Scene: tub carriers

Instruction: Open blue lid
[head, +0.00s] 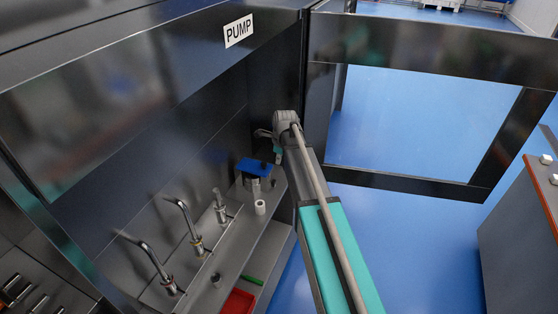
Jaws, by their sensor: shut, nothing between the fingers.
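The blue lid (254,166) is a small flat blue piece on top of a grey container on the shelf inside the dark cabinet, under the PUMP sign. Whether it lies fully closed is too small to tell. My gripper (262,133) is at the end of my arm, above and slightly right of the lid, apart from it. It is shut and empty. Its fingers are small and partly hidden by my wrist.
Several bent metal spouts (186,222) stand on the shelf at left. A small white cylinder (260,207) stands in front of the container. A red tray (238,302) is below. The framed cabinet door (420,45) stands open at right. A counter (520,230) is far right, with blue floor between.

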